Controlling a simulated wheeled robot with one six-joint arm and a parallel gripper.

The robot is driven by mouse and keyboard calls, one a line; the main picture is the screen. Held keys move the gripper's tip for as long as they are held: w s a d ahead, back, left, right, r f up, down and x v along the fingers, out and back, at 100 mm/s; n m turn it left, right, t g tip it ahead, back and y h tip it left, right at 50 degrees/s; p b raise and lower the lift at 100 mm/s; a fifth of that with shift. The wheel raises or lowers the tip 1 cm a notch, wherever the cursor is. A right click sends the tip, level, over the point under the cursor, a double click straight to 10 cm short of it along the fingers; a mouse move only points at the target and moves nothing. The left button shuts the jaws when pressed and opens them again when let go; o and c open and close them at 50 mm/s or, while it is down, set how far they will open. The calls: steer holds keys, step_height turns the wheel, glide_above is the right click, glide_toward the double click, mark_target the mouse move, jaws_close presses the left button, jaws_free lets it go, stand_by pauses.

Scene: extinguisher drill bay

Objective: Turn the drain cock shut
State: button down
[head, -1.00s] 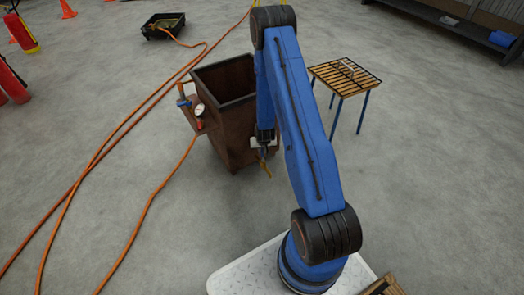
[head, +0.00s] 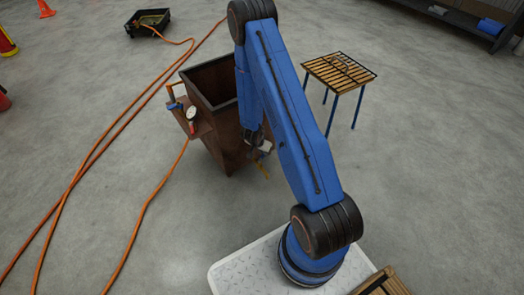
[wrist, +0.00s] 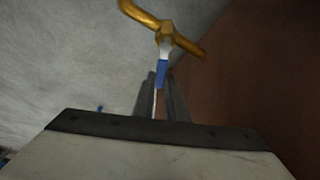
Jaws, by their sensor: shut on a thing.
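The drain cock shows in the wrist view as a brass pipe piece (wrist: 180,36) with a blue-sleeved lever (wrist: 162,73) pointing toward me. My gripper (wrist: 160,84) is shut on the blue end of the lever, with one dark finger on each side. In the head view the brass part (head: 263,172) shows small and low beside the rusty brown bin (head: 232,145). My gripper (head: 262,150) is at the bin's near right side there, and the lever cannot be made out behind it.
A gauge (head: 191,113) and a blue-handled valve (head: 174,105) sit on the bin's left side. Orange hoses (head: 100,150) run across the floor at left. A slatted table (head: 340,70) stands at right. A black tray (head: 148,23) lies at the back.

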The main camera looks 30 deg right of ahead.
steer(key=m, duration=0.1)
steer(key=s+m+g, duration=0.1)
steer(key=m, duration=0.2)
steer(key=shift+s+d+m+g+h, duration=0.3)
steer(key=shift+g+h, duration=0.1)
stand_by(0.4)
steer(key=c, duration=1.8)
jaws_free()
steer(key=shift+s, duration=0.1)
steer(key=shift+o, duration=0.2)
steer(key=shift+r, duration=0.1)
steer(key=v, duration=1.7)
steer(key=shift+r, duration=0.1)
